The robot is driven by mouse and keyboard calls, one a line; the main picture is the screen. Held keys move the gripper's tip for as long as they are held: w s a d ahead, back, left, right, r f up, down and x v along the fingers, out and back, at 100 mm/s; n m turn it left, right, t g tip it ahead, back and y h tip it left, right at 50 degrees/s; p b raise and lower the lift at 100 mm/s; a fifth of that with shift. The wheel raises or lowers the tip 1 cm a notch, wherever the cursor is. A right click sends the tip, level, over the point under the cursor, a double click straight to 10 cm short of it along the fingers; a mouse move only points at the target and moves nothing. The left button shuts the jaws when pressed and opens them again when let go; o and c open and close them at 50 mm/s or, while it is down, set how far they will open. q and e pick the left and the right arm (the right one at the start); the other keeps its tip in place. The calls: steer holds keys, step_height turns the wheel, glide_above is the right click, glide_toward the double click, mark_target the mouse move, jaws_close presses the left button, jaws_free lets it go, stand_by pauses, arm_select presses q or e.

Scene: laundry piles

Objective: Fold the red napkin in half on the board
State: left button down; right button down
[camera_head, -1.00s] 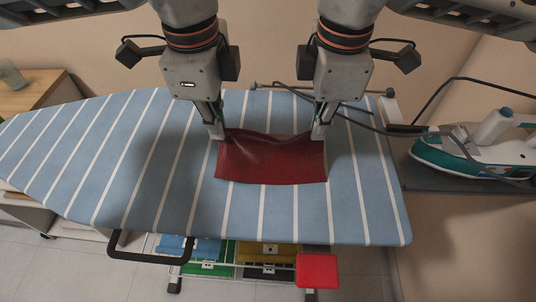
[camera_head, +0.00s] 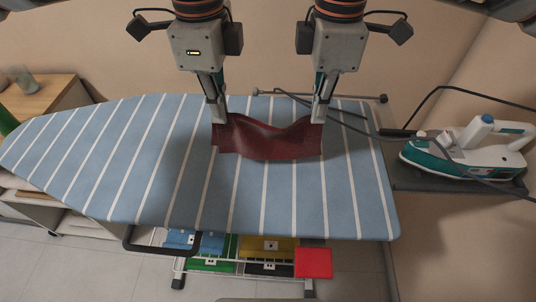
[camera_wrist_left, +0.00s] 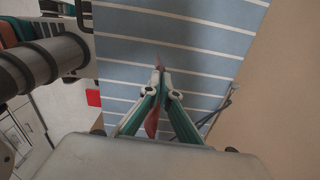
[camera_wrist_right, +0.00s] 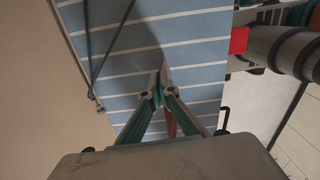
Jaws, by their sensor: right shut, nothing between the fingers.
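The red napkin (camera_head: 265,138) is over the back middle of the blue striped board (camera_head: 150,165). Its back edge is raised at both ends and sags between my grippers; its lower edge is wavy. My left gripper (camera_head: 218,118) is shut on its back left corner. A strip of napkin also shows at the fingers in the left wrist view (camera_wrist_left: 152,122). My right gripper (camera_head: 318,118) is shut at the back right corner, with cloth against its fingertips but no visible grip. Napkin shows beside its fingers in the right wrist view (camera_wrist_right: 170,122).
A white and teal iron (camera_head: 465,150) sits on a rest at the right, its grey cord crossing the board's back right. Under the board is a rack with coloured folded items and a red square (camera_head: 313,263). The board's left side and front are clear.

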step_height(320, 180, up, 3)
steer(key=shift+a+f+p, duration=0.1)
steer(key=shift+f+p, duration=0.05)
steer(key=shift+p, duration=0.8)
